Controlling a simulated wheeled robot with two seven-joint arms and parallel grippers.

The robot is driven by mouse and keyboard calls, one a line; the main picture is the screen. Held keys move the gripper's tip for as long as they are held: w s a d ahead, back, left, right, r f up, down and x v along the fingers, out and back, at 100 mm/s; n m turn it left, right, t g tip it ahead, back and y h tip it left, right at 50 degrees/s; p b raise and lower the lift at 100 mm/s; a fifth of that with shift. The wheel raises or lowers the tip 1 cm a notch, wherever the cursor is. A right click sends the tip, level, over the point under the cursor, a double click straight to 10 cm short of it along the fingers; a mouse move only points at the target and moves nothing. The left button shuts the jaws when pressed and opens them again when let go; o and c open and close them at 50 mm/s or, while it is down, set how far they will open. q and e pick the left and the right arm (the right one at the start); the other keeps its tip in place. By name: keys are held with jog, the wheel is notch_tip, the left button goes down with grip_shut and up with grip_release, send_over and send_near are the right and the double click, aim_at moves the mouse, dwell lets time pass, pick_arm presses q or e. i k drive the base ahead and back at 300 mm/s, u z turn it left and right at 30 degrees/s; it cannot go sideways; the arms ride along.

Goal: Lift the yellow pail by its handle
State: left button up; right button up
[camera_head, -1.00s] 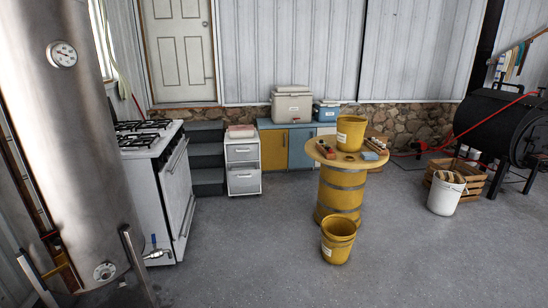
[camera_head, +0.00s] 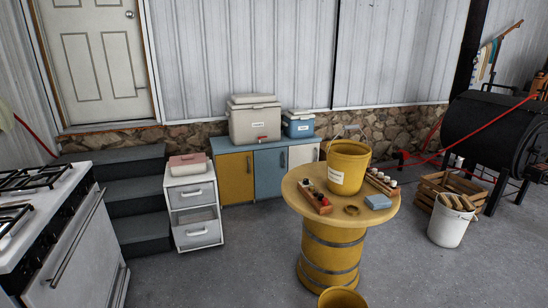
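A yellow pail (camera_head: 347,168) with a white label stands upright on the round top of a yellow barrel table (camera_head: 296,192). Its thin wire handle (camera_head: 346,130) seems to stand up above the rim at the back. A second yellow pail (camera_head: 342,298) stands on the floor in front of the barrel, cut off by the bottom edge of the view. Neither of my grippers shows in the head view.
Around the pail on the table are a tray of small jars (camera_head: 316,197), a rack of white-capped bottles (camera_head: 381,182), a yellow ring (camera_head: 351,210) and a blue block (camera_head: 378,201). A stove (camera_head: 60,240) stands left, a white bucket (camera_head: 450,226) right.

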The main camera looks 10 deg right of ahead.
aim_at(348, 160)
jog(key=z, duration=0.1)
jog(key=i, duration=1.85)
jog(key=z, duration=0.1)
